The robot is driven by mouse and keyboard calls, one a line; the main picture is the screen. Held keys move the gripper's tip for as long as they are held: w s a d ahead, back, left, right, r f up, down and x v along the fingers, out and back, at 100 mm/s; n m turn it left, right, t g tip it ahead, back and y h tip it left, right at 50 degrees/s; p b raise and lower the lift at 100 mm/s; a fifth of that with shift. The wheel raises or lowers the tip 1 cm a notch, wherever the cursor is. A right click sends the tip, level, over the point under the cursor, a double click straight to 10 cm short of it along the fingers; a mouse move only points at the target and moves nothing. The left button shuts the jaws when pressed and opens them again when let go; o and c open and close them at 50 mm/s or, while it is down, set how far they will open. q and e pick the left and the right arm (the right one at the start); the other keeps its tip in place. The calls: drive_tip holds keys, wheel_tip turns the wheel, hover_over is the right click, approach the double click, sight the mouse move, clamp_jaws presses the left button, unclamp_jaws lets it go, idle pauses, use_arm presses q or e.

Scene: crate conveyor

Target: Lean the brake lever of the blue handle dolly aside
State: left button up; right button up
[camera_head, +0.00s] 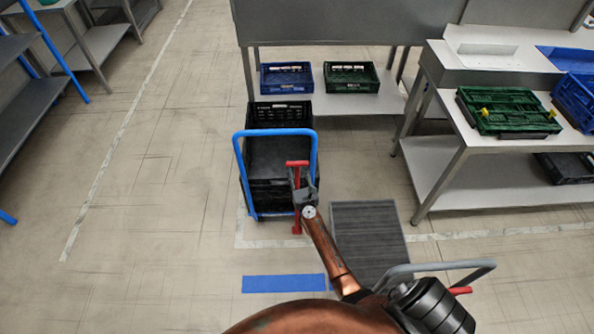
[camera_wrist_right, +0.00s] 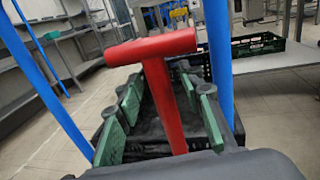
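The blue handle dolly (camera_head: 236,160) stands left of centre in the head view, with black crates (camera_head: 280,113) on it. Its blue handle also shows as two posts in the right wrist view (camera_wrist_right: 220,60). The red brake lever (camera_head: 297,163) has a T-shaped top and stands roughly upright in the head view; it looms close in the right wrist view (camera_wrist_right: 163,90). My right gripper (camera_head: 304,188) is at the lever. Its green-padded fingers are apart, one on each side of the red stem, with gaps showing. Contact cannot be told. My left gripper is not in view.
A grey-handled dolly (camera_head: 440,267) with a red lever is at lower right, beside a dark ribbed platform (camera_head: 368,240). A table (camera_head: 440,155) with green and blue crates stands right. A blue floor strip (camera_head: 284,283) lies in front. The floor at left is clear.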

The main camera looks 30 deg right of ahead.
drive_tip(key=shift+c, duration=0.5)
clamp_jaws()
idle(0.3)
